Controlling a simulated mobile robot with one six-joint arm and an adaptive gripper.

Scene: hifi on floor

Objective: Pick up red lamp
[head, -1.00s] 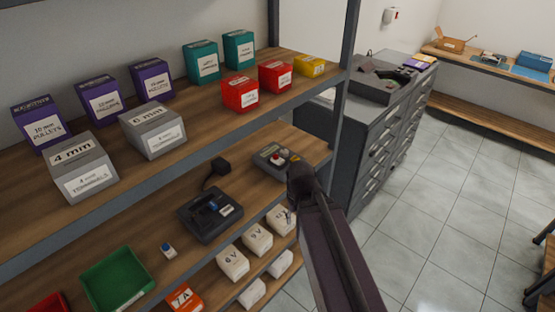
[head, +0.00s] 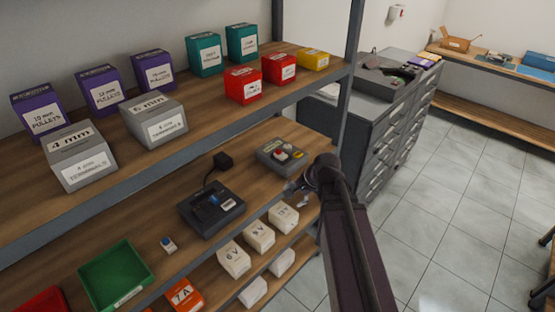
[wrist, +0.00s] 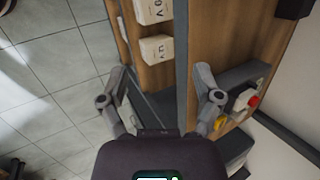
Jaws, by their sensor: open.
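A small red piece (head: 280,153), which looks like the red lamp, sits on a grey box (head: 266,158) on the middle shelf, beside white and yellow pieces. The red piece (wrist: 254,101) also shows at the right of the wrist view, just right of my right finger. My gripper (head: 298,190) is at the shelf's front edge, in front of and below the grey box in the head view. In the wrist view my gripper (wrist: 158,95) is open and empty, with its fingers spread wide. The shelf edge lies between them. My wrist body hides the lower middle.
White boxes (head: 259,236) fill the lower shelf. The upper shelf (head: 215,110) holds several boxes. A metal upright (head: 346,100) stands nearby. The floor (head: 450,210) at right is clear.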

